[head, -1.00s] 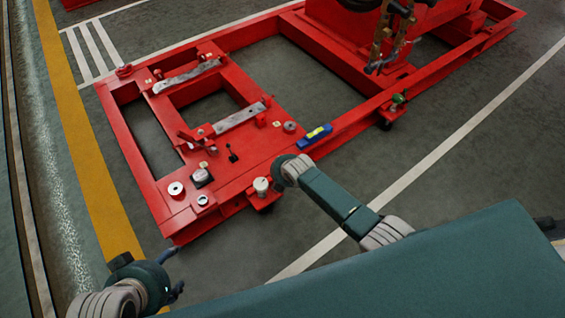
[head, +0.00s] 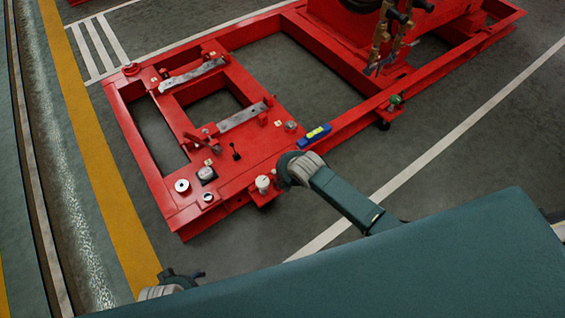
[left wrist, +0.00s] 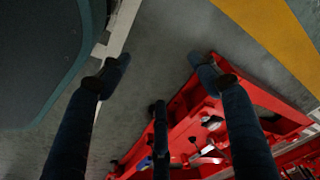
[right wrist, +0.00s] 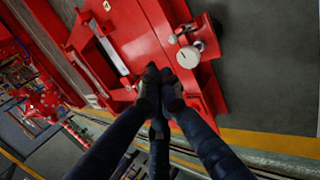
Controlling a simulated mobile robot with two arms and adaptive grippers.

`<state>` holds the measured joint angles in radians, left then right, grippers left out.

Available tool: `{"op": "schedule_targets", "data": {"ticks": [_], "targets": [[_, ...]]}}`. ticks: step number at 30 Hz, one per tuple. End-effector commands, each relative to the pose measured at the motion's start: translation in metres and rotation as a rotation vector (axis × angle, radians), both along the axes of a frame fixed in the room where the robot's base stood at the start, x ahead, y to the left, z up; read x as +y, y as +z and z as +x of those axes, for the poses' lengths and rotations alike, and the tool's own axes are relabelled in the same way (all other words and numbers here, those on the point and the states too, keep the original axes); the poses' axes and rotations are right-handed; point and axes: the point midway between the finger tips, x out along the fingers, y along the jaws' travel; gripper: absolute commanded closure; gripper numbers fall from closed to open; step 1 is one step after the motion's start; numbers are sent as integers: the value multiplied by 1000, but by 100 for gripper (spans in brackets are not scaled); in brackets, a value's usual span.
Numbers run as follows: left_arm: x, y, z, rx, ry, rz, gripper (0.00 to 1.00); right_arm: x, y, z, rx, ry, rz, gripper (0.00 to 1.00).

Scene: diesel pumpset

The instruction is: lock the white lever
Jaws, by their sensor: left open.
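A small white knob-like part with a short stub, which may be the white lever, stands at the near edge of the red frame in the head view (head: 263,183). It shows larger in the right wrist view (right wrist: 187,57), to the right of my right fingertips and apart from them. My right gripper (right wrist: 160,76) has its fingers together, with nothing seen between them, over the red frame. In the head view its wrist hides its fingers. My left gripper (left wrist: 160,68) is open and empty, its fingers wide apart over the floor beside the frame. In the head view it is mostly hidden by my body.
The red frame (head: 160,205) carries metal bars (head: 243,117), a black lever (head: 235,152), round fittings (head: 182,186) and a blue-and-yellow level (head: 314,135). A red machine stands at the back right. Bare floor with painted lines lies around the frame.

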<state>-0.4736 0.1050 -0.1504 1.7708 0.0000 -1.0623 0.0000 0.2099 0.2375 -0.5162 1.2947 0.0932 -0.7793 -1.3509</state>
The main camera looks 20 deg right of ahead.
Motion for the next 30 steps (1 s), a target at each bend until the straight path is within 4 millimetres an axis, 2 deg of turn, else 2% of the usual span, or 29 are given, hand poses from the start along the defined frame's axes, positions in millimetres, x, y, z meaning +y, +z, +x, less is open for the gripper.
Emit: {"op": "schedule_targets", "data": {"ticks": [7,24,26,28,30], "targets": [[0,-14,-5,7,-1,1,38,-1,9,-5,1,0,-2,100],[0,-15,-5,7,-1,1,38,-1,8,-6,3,-4,2,100],[0,-15,-5,7,-1,0,38,0,5,-12,14,-28,21,100],[0,-15,-5,7,-1,0,38,2,-5,-30,46,-99,72,100],[0,-15,-5,7,-1,0,38,2,-18,-59,100,-232,158,100]]}}
